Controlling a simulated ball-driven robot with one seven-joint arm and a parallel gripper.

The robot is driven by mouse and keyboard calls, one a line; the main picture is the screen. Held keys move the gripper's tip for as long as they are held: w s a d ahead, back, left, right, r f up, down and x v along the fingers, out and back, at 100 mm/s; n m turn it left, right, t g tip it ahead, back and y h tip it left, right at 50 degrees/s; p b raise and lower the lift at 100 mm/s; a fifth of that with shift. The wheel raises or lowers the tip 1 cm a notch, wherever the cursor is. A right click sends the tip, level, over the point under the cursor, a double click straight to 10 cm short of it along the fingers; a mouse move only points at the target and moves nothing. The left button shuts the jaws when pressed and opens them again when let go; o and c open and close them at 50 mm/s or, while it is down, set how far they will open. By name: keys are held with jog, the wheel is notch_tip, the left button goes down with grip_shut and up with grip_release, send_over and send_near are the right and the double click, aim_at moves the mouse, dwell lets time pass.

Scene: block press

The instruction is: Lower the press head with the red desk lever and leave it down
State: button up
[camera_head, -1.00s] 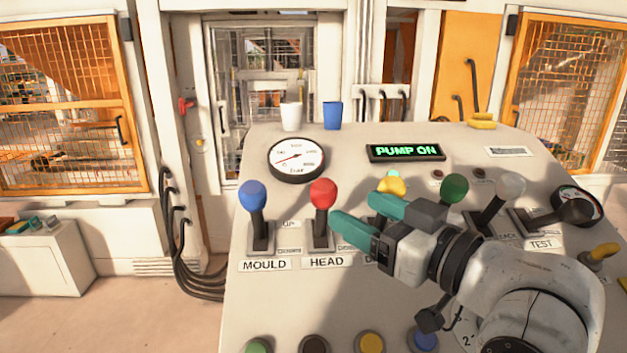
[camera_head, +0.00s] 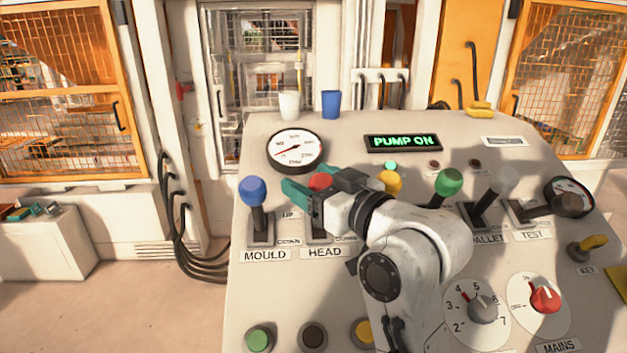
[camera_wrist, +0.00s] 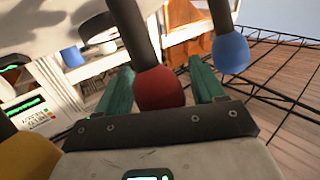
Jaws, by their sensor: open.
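The red lever (camera_head: 320,181), labelled HEAD, stands on the desk with its ball knob largely hidden behind my gripper. My gripper (camera_head: 305,179) is open, with its teal fingers at the knob's height. The lever's shaft rises away behind the knob there. The press head itself cannot be made out behind the window (camera_head: 270,60).
The blue MOULD lever (camera_head: 253,191) stands close left of my fingertips. Yellow (camera_head: 389,181) and green (camera_head: 449,181) levers stand to the right. The display (camera_head: 404,142) reads PUMP ON. A gauge (camera_head: 294,151) and two cups, white (camera_head: 289,105) and blue (camera_head: 331,104), are farther back.

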grip_shut()
dwell(0.5)
